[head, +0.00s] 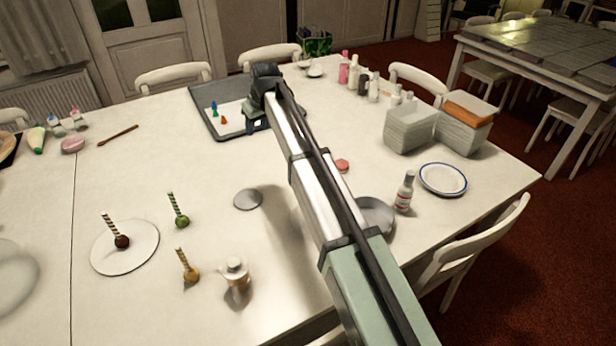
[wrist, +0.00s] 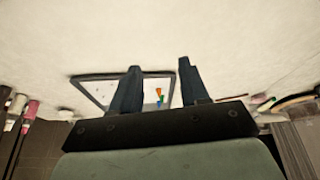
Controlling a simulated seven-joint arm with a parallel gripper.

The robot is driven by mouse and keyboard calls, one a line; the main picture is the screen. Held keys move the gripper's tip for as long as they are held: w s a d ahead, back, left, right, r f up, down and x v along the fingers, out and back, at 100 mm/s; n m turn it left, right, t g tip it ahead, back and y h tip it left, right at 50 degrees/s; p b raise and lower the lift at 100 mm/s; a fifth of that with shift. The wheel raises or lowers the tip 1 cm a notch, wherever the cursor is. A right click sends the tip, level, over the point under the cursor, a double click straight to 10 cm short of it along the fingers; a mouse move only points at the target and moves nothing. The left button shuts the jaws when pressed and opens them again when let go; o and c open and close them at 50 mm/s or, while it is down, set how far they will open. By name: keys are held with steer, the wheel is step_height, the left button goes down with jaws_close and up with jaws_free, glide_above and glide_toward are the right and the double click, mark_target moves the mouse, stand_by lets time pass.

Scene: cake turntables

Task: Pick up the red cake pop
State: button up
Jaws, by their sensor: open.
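A cake pop with a dark reddish-brown ball (head: 122,241) and a striped stick stands on a white round board (head: 145,262) at the left of the table. It is the closest to red among the cake pops in view; its exact colour is hard to tell. A green cake pop (head: 182,222) and a yellow-brown one (head: 190,273) stand to its right. My gripper (wrist: 158,64) is open and empty in the wrist view, fingers apart. In the head view it is over the dark-rimmed tray, far from the cake pops and mostly hidden by my arm.
The dark-rimmed tray (head: 203,118) holds small coloured pieces. A copper-coloured jar (head: 236,278) stands right of the yellow-brown cake pop. Bottles (head: 354,70), white container stacks (head: 411,128) and a blue-rimmed plate (head: 443,179) are at the right. Bare table lies between tray and cake pops.

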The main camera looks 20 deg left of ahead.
steer(key=w+d+h, duration=0.2)
steer(key=w+d, duration=0.6)
steer(key=d, duration=0.4)
steer(key=s+d+f+n+g, duration=0.1)
steer(key=f+n, duration=0.1)
steer(key=n, duration=0.1)
steer(key=s+d+f+n+g+h, duration=0.1)
steer(key=f+n, duration=0.1)
steer(key=f, duration=0.1)
steer(key=s+d+f+n, duration=0.1)
steer(key=f+n, duration=0.2)
steer(key=shift+s+f+n+g+h, duration=0.1)
steer(key=shift+f+n+g+h, duration=0.05)
steer(key=shift+n+g+h, duration=0.2)
steer(key=shift+s+d+f, duration=0.1)
steer(key=shift+s+f, duration=0.05)
steer(key=shift+f, duration=1.15)
steer(key=shift+s+d+f, duration=0.1)
steer(key=shift+s+f, duration=0.05)
steer(key=shift+f, duration=1.15)
jaws_close()
